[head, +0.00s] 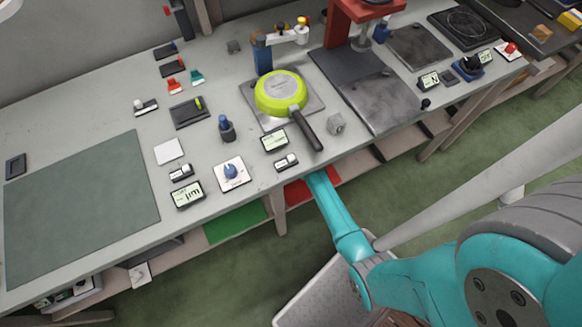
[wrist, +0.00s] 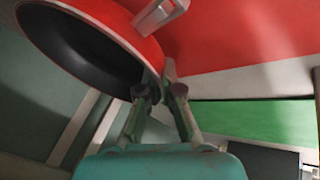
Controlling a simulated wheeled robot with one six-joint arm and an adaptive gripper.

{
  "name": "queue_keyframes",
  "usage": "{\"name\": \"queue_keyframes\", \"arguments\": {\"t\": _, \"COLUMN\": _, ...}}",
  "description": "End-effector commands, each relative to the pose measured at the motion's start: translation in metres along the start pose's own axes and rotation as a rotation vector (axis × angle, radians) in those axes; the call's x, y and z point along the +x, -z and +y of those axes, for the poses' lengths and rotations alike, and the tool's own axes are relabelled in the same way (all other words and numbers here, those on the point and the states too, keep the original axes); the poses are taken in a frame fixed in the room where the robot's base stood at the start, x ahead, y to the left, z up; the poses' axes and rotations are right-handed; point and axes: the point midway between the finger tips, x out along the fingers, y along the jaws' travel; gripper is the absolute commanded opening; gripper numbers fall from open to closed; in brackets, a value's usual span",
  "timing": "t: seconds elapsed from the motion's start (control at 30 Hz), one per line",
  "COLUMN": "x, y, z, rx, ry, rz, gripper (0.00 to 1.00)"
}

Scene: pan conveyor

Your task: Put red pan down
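The red pan (wrist: 133,35) shows in the wrist view at upper left, tilted, with its black inside facing the camera. My gripper (wrist: 160,85) is shut on the pan's rim at its right edge; the exact contact is partly hidden. A red surface (wrist: 245,35) lies behind the pan, and whether the pan touches it cannot be told. In the head view this red surface (head: 298,192) is partly seen on the shelf under the bench. My arm reaches to the bench's front edge there, and the gripper and red pan are hidden.
A green surface (head: 236,220) lies on the lower shelf to the left. It also shows in the wrist view (wrist: 255,124). The bench top (head: 100,118) overhangs the shelf. A yellow-green pan (head: 280,92) stands on a plate above. A bench leg (head: 279,219) stands between the coloured areas.

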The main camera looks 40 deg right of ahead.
Motion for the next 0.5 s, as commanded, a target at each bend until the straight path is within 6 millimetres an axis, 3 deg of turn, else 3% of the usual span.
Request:
{"name": "queue_keyframes", "arguments": {"t": 0.1, "x": 0.005, "y": 0.008, "z": 0.008, "rx": -0.001, "ry": -0.003, "rz": 0.002, "gripper": 0.0}}
{"name": "queue_keyframes", "arguments": {"t": 0.3, "x": 0.028, "y": -0.003, "z": -0.003, "rx": 0.0, "ry": 0.0, "rz": 0.0, "gripper": 0.0}}
{"name": "queue_keyframes", "arguments": {"t": 0.5, "x": 0.035, "y": -0.006, "z": -0.006, "rx": 0.0, "ry": -0.001, "rz": 0.001, "gripper": 0.0}}
